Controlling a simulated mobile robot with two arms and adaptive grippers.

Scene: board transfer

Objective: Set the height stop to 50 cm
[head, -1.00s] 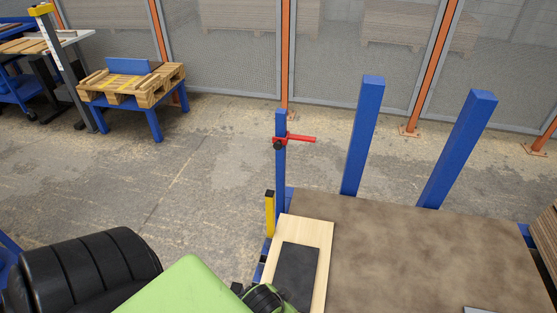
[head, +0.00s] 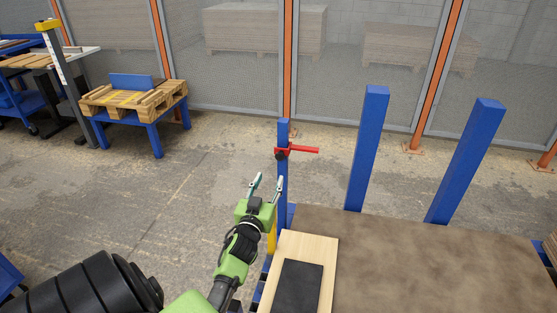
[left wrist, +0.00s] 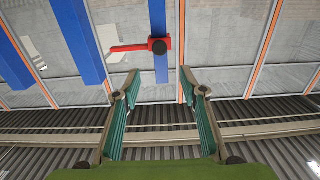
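The height stop (head: 302,150) is a red arm with a dark round knob, mounted near the top of a thin blue post (head: 282,168). It points to the right in the head view. In the left wrist view the red stop (left wrist: 130,48) and its black knob show above the fingers, apart from them. My left gripper (head: 266,182) is open and empty, below and slightly left of the stop, close to the post. Its two fingers (left wrist: 158,112) are spread wide in the left wrist view. I cannot read any scale on the post. My right gripper is not in view.
A brown board surface (head: 410,260) lies at the right, with two thick blue posts (head: 367,150) behind it. A light wooden board with a black pad (head: 300,288) lies at its left end. A pallet on a blue stand (head: 134,99) is at the back left. The floor between is clear.

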